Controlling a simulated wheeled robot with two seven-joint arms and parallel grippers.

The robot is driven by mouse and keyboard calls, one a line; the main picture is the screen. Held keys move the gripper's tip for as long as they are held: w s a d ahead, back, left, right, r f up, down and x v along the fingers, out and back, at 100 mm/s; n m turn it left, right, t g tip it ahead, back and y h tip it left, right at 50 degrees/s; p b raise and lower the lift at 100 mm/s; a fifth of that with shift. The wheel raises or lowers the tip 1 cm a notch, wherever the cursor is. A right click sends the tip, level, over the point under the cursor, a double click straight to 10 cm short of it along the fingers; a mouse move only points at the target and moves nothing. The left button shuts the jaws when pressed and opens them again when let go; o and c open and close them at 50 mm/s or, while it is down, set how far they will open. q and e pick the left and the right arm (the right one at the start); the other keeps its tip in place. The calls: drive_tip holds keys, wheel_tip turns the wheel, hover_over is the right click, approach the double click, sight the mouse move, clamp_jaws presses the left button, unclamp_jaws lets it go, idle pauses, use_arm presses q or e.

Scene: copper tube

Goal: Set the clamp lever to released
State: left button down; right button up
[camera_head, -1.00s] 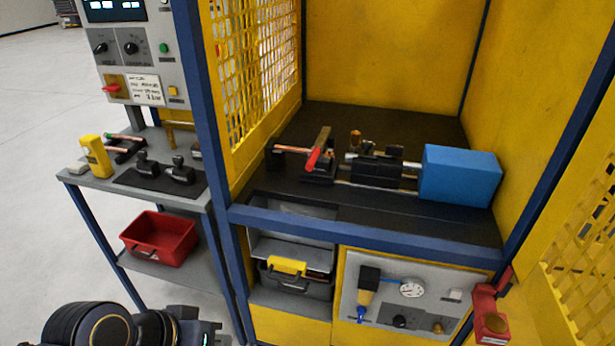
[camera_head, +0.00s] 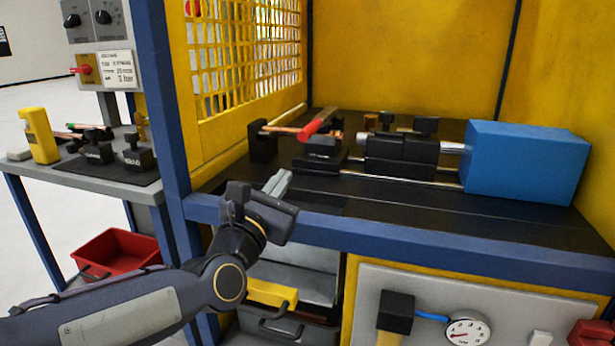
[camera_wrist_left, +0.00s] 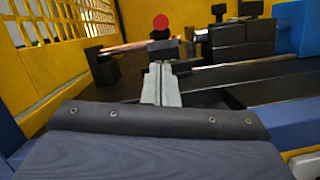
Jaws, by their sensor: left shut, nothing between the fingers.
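The clamp lever (camera_head: 318,125) has a red grip and lies tilted over the black clamp block (camera_head: 320,153) on the dark bench top. In the left wrist view the end of its red grip (camera_wrist_left: 160,22) shows as a disc straight beyond the fingers. A copper tube (camera_head: 283,130) runs into the clamp from a black support at the left. My left gripper (camera_head: 280,183) is shut and empty, over the front edge of the bench, short of the lever and apart from it. It also shows in the left wrist view (camera_wrist_left: 160,82). My right gripper is in neither view.
A blue box (camera_head: 525,165) and black slide blocks (camera_head: 400,155) stand right of the clamp. A yellow mesh panel (camera_head: 245,60) closes the left side. A blue frame rail (camera_head: 420,250) runs along the front. The bench front is clear.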

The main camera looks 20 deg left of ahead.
use_arm(q)
drive_tip(key=shift+w+n, duration=0.2)
drive_tip(key=shift+n, duration=0.2)
drive_tip(key=shift+r, duration=0.1)
drive_tip(key=p, duration=0.1)
approach(320, 125)
drive_tip(key=w, duration=0.2)
drive_tip(key=w+a+f, duration=0.1)
drive_tip(key=shift+a, duration=0.15)
